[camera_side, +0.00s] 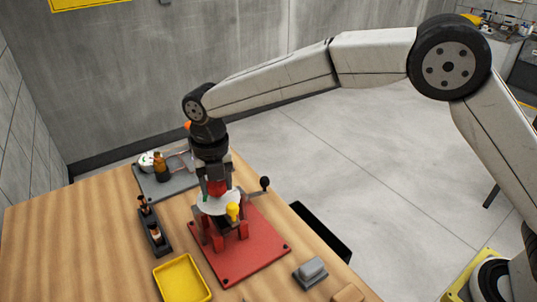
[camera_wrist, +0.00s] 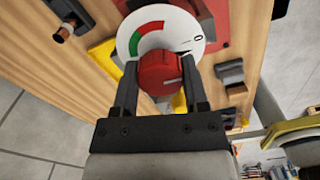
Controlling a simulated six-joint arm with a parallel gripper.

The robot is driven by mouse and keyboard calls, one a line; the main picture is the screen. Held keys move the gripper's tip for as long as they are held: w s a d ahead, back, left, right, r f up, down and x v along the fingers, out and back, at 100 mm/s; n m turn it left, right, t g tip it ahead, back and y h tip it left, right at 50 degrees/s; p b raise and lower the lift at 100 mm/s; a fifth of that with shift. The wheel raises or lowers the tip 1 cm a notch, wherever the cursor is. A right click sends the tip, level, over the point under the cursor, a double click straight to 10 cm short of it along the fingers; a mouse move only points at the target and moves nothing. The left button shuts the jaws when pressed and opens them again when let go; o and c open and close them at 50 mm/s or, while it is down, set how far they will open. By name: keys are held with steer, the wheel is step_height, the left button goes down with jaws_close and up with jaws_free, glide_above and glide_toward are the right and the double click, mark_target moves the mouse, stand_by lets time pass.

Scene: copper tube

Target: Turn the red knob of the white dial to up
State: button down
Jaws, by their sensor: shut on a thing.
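The red knob (camera_wrist: 158,72) sits between the two fingers of my gripper (camera_wrist: 162,85) in the wrist view, and my gripper is shut on it. A pale line on the knob's face points to the right in that view. The white dial (camera_wrist: 190,27) lies behind the knob, with a green and red arc and a dark mark near its right edge. In the side view, my gripper (camera_side: 217,188) reaches down from above onto the white dial (camera_side: 208,207), which stands on a red base plate (camera_side: 258,250). The fingers partly hide the knob there.
A yellow tray (camera_side: 182,280) and a black rack (camera_side: 153,235) with small items stand left of the red plate. A grey block (camera_side: 311,272) is to its right. A yellow knob-like part (camera_side: 233,211) is at the dial's front.

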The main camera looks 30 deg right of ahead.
steer(key=shift+s+d+f, duration=0.1)
steer(key=shift+d+f, duration=0.05)
steer(key=shift+f, duration=0.15)
steer(key=shift+c, duration=0.5)
jaws_free()
steer(key=shift+r, duration=0.1)
steer(key=shift+r, duration=0.1)
steer(key=shift+r, duration=3.85)
